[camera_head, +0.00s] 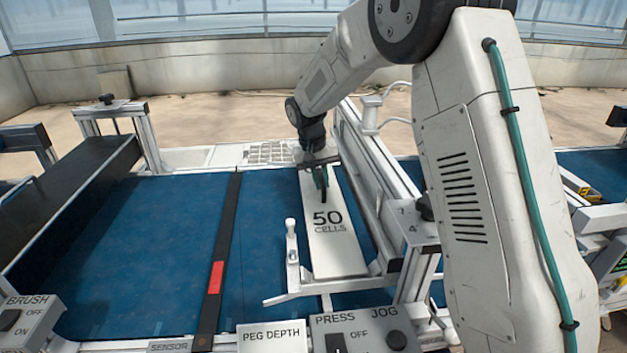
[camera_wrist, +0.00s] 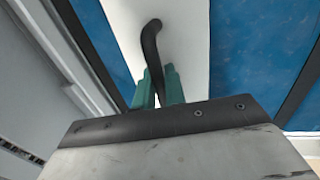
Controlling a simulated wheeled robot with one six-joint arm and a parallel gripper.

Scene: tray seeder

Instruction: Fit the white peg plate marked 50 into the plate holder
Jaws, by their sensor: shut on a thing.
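The white peg plate marked 50 (camera_head: 335,248) lies lengthwise at the press, its lettered end toward me. In the wrist view the green fingers (camera_wrist: 160,86) close around the dark curved handle (camera_wrist: 151,42), with the white plate (camera_wrist: 190,45) below. The metal plate holder (camera_head: 293,279) shows as a bracket with a white-knobbed post at the plate's near left corner. The plate's near end is beside this bracket. I cannot tell whether it is seated or slightly above. The far end is partly hidden by my gripper.
An aluminium press frame (camera_head: 372,165) stands close along the plate's right side. A blue belt (camera_head: 150,240) spreads to the left, crossed by a dark strip with a red mark (camera_head: 216,277). Control boxes (camera_head: 362,335) line the near edge. A light grid tray (camera_head: 268,153) lies behind.

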